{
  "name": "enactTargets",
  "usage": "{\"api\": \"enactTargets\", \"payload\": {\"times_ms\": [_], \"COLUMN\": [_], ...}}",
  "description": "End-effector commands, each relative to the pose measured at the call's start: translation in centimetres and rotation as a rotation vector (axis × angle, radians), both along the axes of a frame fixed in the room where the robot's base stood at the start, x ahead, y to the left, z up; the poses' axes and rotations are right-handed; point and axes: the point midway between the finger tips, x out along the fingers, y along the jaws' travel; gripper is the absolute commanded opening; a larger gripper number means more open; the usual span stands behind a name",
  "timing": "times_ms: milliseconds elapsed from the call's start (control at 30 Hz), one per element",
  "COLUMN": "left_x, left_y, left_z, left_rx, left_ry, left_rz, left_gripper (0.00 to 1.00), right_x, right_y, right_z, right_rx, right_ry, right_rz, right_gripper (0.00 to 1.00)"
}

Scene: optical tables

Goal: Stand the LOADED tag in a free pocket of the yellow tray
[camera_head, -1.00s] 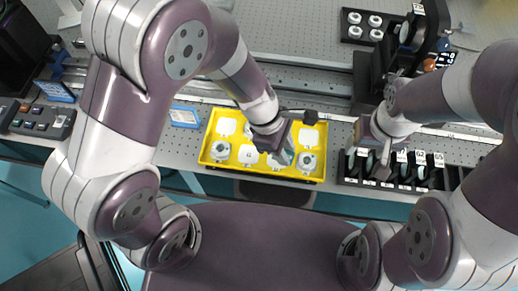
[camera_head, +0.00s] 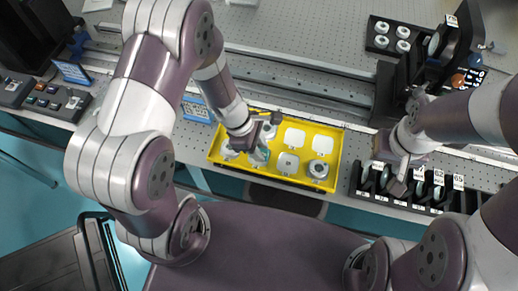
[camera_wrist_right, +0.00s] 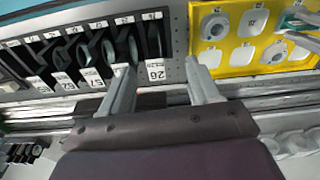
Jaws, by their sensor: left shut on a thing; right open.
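The yellow tray (camera_head: 334,160) lies on the table in front of me with white square pockets. Some pockets hold round grey pieces; others, such as the pocket at the upper right (camera_head: 322,145), look empty. My left gripper (camera_head: 261,155) is low over the tray's left-middle part, shut on a small pale-green thing. It covers the pocket below; I cannot read any word on the held thing or tell whether it touches the tray. My right gripper (camera_wrist_right: 160,78) is open and empty beside the black slotted rack (camera_wrist_right: 170,38). I cannot make out the word LOADED anywhere.
The rack, with numbered labels and round optics, stands right of the tray. A blue-edged card (camera_head: 197,110) lies at the tray's left, and a blue sign (camera_head: 72,72) stands farther left near button boxes (camera_head: 60,103). Metal rails (camera_head: 300,85) run behind the tray.

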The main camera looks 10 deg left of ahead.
Motion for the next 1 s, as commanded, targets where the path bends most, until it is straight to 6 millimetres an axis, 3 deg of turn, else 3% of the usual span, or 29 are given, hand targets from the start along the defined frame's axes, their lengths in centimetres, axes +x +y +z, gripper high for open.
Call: {"api": "enactTargets", "payload": {"times_ms": [400,433,500,800,867,1000], "left_x": [0.0,0.0,0.0,0.0,0.1,0.2], "left_y": [0.0,0.0,0.0,0.0,0.1,1.3], "left_z": [-1.2,-1.1,-1.0,-0.7,-0.1,3.1], "left_rx": [0.001,0.001,0.001,0.001,0.0,0.0], "left_ry": [-0.001,-0.001,-0.001,-0.001,-0.002,-0.006], "left_rz": [-0.001,-0.001,-0.001,-0.001,0.001,0.002], "left_gripper": [0.02,0.34,0.56,0.56,0.56,0.56], "right_x": [0.0,0.0,0.0,0.0,0.0,0.0], "right_y": [0.0,0.0,0.0,0.0,0.0,0.0], "right_z": [-0.6,-0.6,-0.5,-0.2,0.2,1.3], "right_rx": [0.0,0.0,0.0,0.0,0.0,0.0], "right_ry": [0.0,0.0,0.0,0.0,0.0,0.0], "right_rz": [0.0,0.0,0.0,0.0,0.0,0.0], "right_gripper": [0.62,0.62,0.62,0.62,0.62,0.62]}}
